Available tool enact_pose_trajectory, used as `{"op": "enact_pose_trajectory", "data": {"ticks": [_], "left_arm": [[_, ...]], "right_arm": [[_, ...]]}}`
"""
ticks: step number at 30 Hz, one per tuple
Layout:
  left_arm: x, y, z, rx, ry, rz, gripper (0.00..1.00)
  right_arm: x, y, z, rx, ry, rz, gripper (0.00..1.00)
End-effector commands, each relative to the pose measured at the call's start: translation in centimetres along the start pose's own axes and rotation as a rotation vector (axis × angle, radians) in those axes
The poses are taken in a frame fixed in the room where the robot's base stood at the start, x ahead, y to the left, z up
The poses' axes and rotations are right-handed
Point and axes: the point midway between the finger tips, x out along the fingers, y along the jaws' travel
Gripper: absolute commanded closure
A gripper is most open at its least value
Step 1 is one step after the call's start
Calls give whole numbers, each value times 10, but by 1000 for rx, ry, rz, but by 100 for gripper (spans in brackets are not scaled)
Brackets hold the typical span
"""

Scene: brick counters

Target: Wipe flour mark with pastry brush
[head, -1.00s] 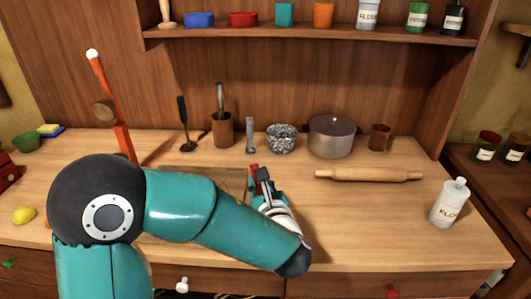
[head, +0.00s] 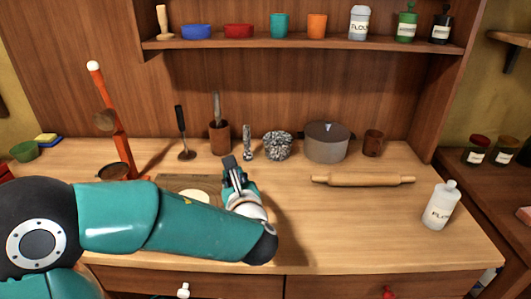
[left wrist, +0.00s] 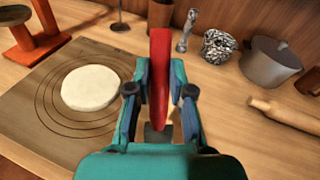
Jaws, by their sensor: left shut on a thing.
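My left gripper (head: 232,170) is over the counter, beside the right part of the board, with its arm crossing from the left. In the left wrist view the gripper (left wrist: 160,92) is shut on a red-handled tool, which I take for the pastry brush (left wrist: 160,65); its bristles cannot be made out. I cannot make out a flour mark for certain; the gripper and arm hide part of the counter. A pale round of dough (left wrist: 90,88) lies on the board with ring lines (left wrist: 45,125). My right gripper is not in view.
A rolling pin (head: 362,180) lies right of the gripper. A pot (head: 326,143), a speckled mortar (head: 278,146) and a utensil crock (head: 220,138) stand behind. A flour bottle (head: 440,206) stands at the right. The counter's right front is clear.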

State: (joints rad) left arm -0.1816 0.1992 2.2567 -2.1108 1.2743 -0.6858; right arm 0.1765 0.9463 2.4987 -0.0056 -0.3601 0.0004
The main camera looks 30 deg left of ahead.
Motion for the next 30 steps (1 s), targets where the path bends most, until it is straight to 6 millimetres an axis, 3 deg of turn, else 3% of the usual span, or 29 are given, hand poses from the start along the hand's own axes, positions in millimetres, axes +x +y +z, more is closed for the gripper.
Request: {"op": "enact_pose_trajectory", "data": {"ticks": [12,30], "left_arm": [[-7,-9,36,0,1,-7,100],[-7,-10,38,1,1,-8,100]], "right_arm": [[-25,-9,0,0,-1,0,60],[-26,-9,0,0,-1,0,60]]}}
